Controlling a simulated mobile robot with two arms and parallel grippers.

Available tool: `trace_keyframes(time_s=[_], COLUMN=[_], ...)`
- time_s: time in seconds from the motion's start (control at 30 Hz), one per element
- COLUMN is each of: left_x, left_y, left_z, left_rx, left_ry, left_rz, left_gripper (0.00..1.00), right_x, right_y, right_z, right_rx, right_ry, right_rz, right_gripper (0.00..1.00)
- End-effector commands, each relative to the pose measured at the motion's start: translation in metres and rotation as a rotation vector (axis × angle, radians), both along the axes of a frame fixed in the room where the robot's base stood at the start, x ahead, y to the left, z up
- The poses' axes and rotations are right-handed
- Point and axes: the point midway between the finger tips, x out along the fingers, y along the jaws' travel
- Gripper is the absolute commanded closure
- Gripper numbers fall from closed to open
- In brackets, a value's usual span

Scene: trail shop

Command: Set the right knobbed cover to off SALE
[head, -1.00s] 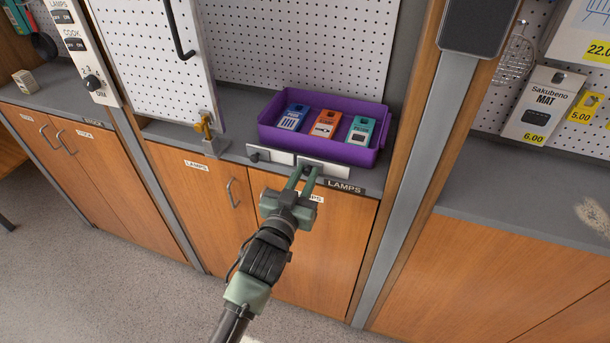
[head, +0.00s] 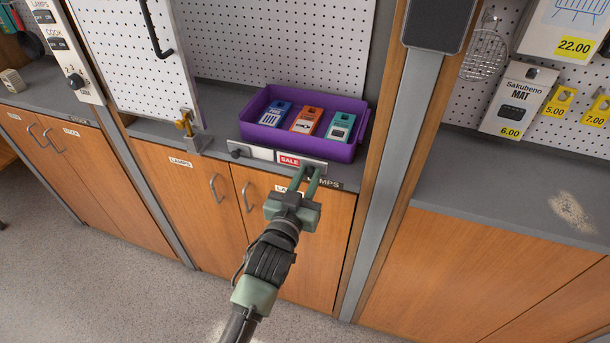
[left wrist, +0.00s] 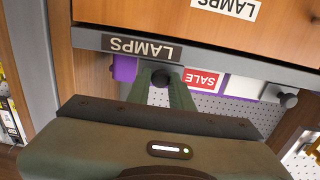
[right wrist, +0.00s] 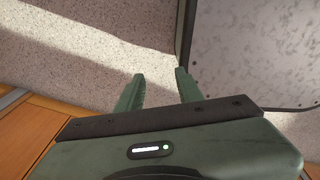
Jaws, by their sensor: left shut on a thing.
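The right knobbed cover (head: 316,165) is a grey plate on the shelf edge in front of the purple bin. A red SALE label (head: 289,160) shows uncovered just left of it. My left gripper (head: 308,172) is shut on the cover's dark knob, which shows between the fingers in the left wrist view (left wrist: 161,78). The SALE label also shows there (left wrist: 202,80), beside the fingers. The left cover's knob (head: 236,153) stands at the far left of the strip, with a white panel (head: 262,153) beside it. My right gripper (right wrist: 157,90) is open and empty above the floor.
A purple bin (head: 345,152) with blue, orange and teal packets stands behind the covers. A LAMPS label (head: 325,184) is on the shelf edge, partly hidden by my gripper. A grey post (head: 390,150) rises to the right. A pegboard door (head: 135,60) stands at left.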

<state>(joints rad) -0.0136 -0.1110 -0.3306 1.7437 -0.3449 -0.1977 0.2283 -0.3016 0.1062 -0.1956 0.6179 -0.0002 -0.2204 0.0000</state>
Motion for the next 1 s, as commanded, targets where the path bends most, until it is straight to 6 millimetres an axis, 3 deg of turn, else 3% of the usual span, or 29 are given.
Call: trace_keyframes(time_s=[0.03, 0.1, 0.23, 0.47, 0.8, 1.0], left_x=[-0.001, -0.001, -0.001, -0.003, -0.054, -0.074], left_y=[-0.003, -0.002, -0.001, 0.001, 0.012, 0.016], left_z=[-0.003, -0.003, -0.002, -0.002, -0.004, -0.003], left_rx=[-0.002, -0.002, -0.002, 0.0, 0.0, 0.002], left_ry=[0.007, 0.007, 0.005, 0.003, 0.006, 0.006], left_rz=[-0.004, -0.003, -0.001, 0.001, -0.001, -0.003], left_gripper=[0.76, 0.58, 0.58, 0.58, 0.58, 0.58], right_x=[0.001, 0.002, 0.002, 0.002, 0.003, 0.003], right_y=[0.009, 0.022, 0.036, 0.026, 0.022, 0.02], right_z=[-0.001, -0.001, -0.001, -0.001, -0.009, -0.011], right_rx=[0.011, 0.026, 0.042, 0.031, 0.026, 0.025], right_ry=[-0.002, -0.004, -0.004, -0.004, -0.005, -0.005], right_rz=[-0.003, -0.006, -0.005, -0.001, -0.005, -0.005], right_gripper=[0.64, 0.64, 0.64, 0.64, 0.64, 0.64])
